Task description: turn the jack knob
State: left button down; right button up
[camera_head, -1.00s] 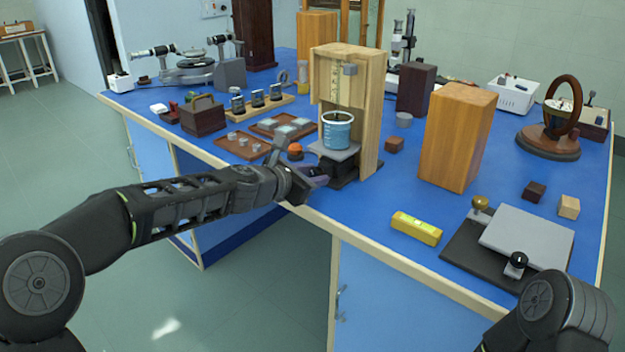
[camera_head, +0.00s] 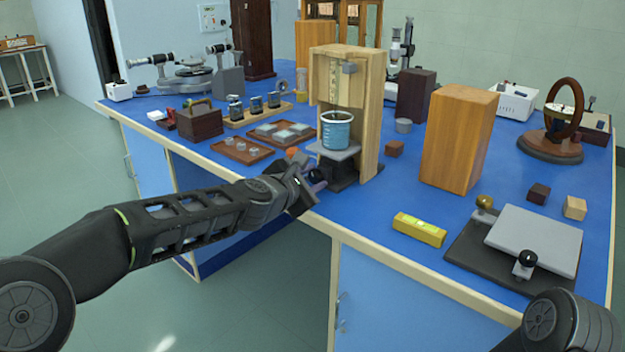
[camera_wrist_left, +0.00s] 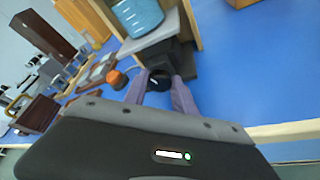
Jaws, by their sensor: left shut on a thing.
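The jack (camera_head: 341,172) stands near the front edge of the blue bench, with a grey top plate (camera_head: 334,151) and a dark base. A blue beaker (camera_head: 337,130) stands on the plate, inside an open wooden frame (camera_head: 370,120). My left gripper (camera_head: 316,180) is at the front of the jack, low over the bench edge. In the left wrist view its two purple fingers (camera_wrist_left: 163,88) are closed on the dark round jack knob (camera_wrist_left: 160,78). In the head view the gripper hides the knob. Only part of my right arm shows at the lower right; its gripper is out of view.
An orange dome (camera_head: 292,152) sits left of the jack, beside small trays (camera_head: 240,158). A small brown block (camera_head: 395,148) and a tall wooden block (camera_head: 458,135) stand to the right. A yellow level (camera_head: 419,229) lies near the front edge. Bench between them is clear.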

pick_arm(q)
jog(key=c, duration=1)
grip_release()
jog(key=shift+f, duration=0.1)
